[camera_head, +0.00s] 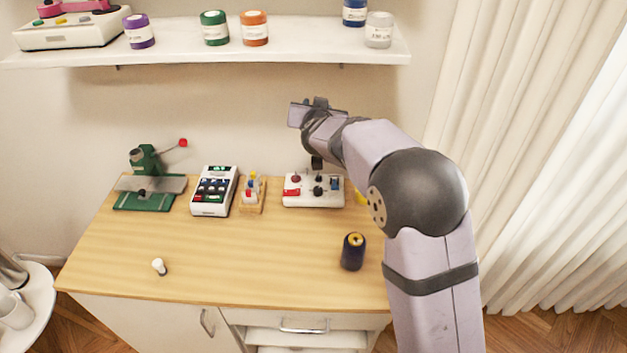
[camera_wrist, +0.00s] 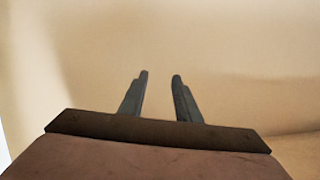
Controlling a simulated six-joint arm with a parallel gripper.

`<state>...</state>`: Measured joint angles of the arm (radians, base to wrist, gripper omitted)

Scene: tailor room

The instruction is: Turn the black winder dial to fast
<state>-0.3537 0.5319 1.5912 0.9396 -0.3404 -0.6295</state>
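A white control box (camera_head: 297,203) sits at the back of the wooden table in the head view. It carries a dark red knob, a red switch, a blue part and black knobs. A black knob (camera_head: 318,191) near its middle looks like the winder dial. Its markings are too small to read. My gripper (camera_wrist: 160,75) shows in the wrist view with its two fingers apart and nothing between them, facing a plain beige wall. The box is not in the wrist view.
Left of the box stand a small wooden rack (camera_head: 252,208), a white keypad device (camera_head: 212,204) and a green press (camera_head: 143,200). A dark thread spool (camera_head: 353,252) stands in front. A shelf (camera_head: 290,47) with jars is above. The table's front middle is clear.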

